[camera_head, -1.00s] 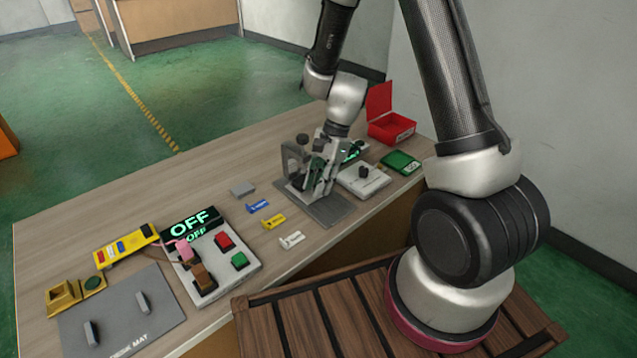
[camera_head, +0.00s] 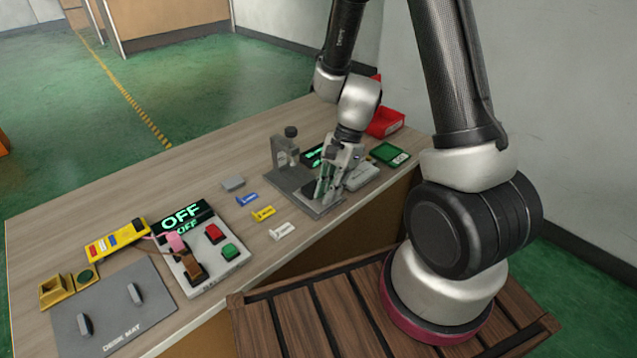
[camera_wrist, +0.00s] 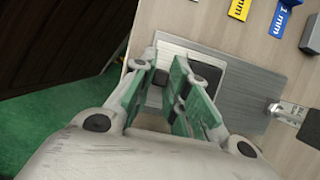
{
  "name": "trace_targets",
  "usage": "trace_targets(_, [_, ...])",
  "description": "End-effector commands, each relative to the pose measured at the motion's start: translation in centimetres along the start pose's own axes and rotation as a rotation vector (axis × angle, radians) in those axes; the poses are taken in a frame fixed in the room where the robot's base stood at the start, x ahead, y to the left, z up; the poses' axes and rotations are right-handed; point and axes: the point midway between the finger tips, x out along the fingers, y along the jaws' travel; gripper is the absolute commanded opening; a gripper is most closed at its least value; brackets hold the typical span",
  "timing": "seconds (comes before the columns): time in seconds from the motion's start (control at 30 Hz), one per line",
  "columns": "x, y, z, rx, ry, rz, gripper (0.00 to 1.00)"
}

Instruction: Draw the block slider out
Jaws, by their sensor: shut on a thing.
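The slider fixture is a grey metal base plate (camera_head: 325,208) with an upright bracket (camera_head: 286,157) topped by a dark knob. My gripper (camera_head: 323,192) is low over the front part of the plate, apart from the bracket. Its green-padded fingers also show in the wrist view (camera_wrist: 166,84), shut on the dark block slider (camera_wrist: 157,77). The fingers hide most of the block. A dark patch (camera_wrist: 207,74) lies beside the fingers on the plate; I cannot tell whether it is part of the block.
Blue, yellow and white labelled pieces (camera_head: 263,214) lie left of the plate. A switch panel (camera_head: 213,255) and desk mat (camera_head: 115,312) are farther left. A green device (camera_head: 390,153) and red box (camera_head: 385,122) stand right and behind. The table's front edge is close to the plate.

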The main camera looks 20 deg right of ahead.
Motion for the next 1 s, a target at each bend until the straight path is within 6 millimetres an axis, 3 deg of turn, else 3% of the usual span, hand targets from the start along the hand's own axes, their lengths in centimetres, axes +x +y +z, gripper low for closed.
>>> trace_targets(0.3, [0.0,0.6,0.0,-0.001,-0.001,0.004,0.0])
trace_targets(0.33, [0.0,0.6,0.0,-0.001,-0.001,0.005,0.2])
trace_targets(0.37, [0.0,0.6,0.0,-0.001,-0.002,0.005,0.25])
trace_targets(0.77, [-0.2,0.4,0.0,-0.001,-0.001,0.001,0.25])
trace_targets(0.87, [-1.4,0.3,0.0,-0.001,0.0,-0.003,0.25])
trace_targets(1.0, [-4.2,0.2,0.0,-0.002,0.001,-0.006,0.25])
